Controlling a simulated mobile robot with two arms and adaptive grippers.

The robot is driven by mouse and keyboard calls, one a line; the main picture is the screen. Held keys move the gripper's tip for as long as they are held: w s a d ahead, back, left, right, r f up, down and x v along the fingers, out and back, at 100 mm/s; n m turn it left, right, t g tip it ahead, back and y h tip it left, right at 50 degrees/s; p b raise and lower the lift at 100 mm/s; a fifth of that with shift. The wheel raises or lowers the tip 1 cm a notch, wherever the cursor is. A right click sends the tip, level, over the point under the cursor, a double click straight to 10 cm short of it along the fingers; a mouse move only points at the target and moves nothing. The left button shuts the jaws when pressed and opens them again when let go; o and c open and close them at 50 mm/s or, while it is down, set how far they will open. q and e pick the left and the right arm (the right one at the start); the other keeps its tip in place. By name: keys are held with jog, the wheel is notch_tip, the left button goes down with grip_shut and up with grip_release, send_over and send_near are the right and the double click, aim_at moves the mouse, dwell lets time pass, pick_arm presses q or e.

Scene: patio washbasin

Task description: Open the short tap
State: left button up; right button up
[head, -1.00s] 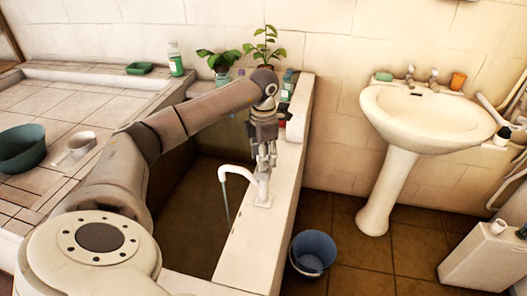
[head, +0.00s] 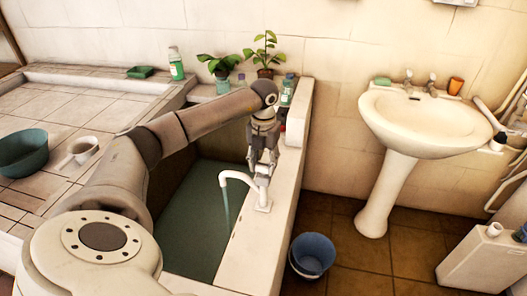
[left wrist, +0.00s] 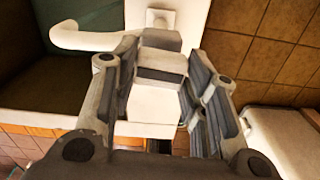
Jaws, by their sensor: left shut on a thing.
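The short tap (head: 236,177) is white with a curved spout and stands on the pale ledge at the right side of the sunken basin. A thin stream of water (head: 227,208) runs from its spout into the basin (head: 185,215), which holds greenish water. My left gripper (head: 263,170) points down over the tap's body, shut on its handle. In the left wrist view the pale, blocky handle (left wrist: 160,64) lies between the two fingers, and the spout (left wrist: 85,38) reaches out to the left. The fingers partly hide the handle in the head view. My right gripper is not in view.
A blue bucket (head: 312,255) stands on the brown floor right of the ledge. A white pedestal sink (head: 425,125) stands further right. Potted plants (head: 266,55) and bottles stand at the back. A green bowl (head: 22,152) and a white mug (head: 84,149) sit on the left tiles.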

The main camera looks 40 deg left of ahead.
aim_at(264, 165)
pick_arm(q)
jog(key=shift+r+n, duration=0.1)
jog(key=shift+n, duration=0.5)
jog(key=shift+w, duration=0.1)
jog(key=o, duration=1)
jog(key=shift+r, duration=0.1)
notch_tip(264, 165, up, 12)
dwell(0.4)
